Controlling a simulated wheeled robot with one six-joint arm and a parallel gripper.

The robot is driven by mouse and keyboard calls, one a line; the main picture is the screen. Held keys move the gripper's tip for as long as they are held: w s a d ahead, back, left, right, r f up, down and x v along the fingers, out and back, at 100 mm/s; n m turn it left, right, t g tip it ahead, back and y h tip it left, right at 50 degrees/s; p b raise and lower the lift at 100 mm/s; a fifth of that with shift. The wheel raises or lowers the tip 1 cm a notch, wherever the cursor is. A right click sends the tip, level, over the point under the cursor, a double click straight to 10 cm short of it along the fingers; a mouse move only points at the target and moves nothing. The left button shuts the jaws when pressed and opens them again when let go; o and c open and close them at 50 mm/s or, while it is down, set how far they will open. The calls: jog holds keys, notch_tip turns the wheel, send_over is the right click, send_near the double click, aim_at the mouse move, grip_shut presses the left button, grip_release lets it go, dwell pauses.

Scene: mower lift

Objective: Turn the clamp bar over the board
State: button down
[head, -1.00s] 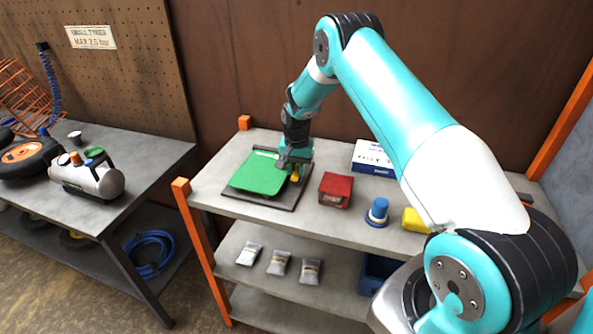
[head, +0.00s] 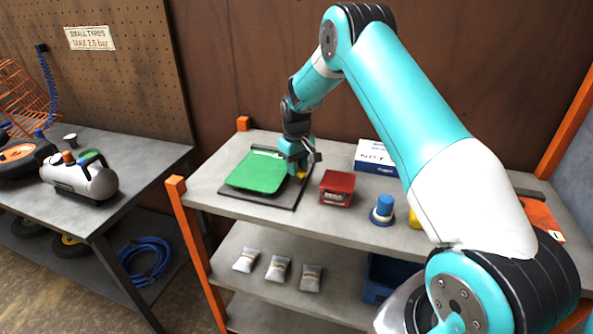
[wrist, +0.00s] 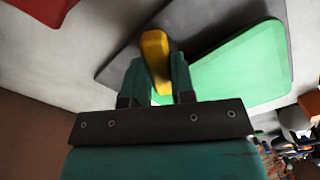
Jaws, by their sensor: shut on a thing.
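A green board (head: 257,172) lies on a dark base plate (head: 284,199) on the bench top; both also show in the wrist view, the board (wrist: 235,65) at right and the plate (wrist: 205,28) behind it. The yellow clamp bar (wrist: 155,50) stands out between my fingers in the wrist view. In the head view only a small part of the bar (head: 301,175) shows, at the right edge of the board. My gripper (head: 299,167) is shut on the bar. Whether the bar's hidden end overlaps the board, I cannot tell.
A red box (head: 338,188) stands just right of the plate. Behind it is a blue and white box (head: 374,158); further right are a blue knob-like part (head: 383,209) and a yellow block (head: 414,219). Grey packets (head: 278,268) lie on the shelf below.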

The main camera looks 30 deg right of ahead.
jog(key=n+b, duration=0.1)
jog(key=n, duration=0.5)
jog(key=shift+b, duration=0.35)
jog(key=shift+r+n, duration=0.1)
jog(key=shift+n, duration=0.3)
jog(key=c, duration=1)
grip_release()
jog(key=shift+o, duration=0.2)
notch_tip(320, 180, up, 17)
jog(key=b, duration=0.3)
jog(key=shift+r, duration=0.2)
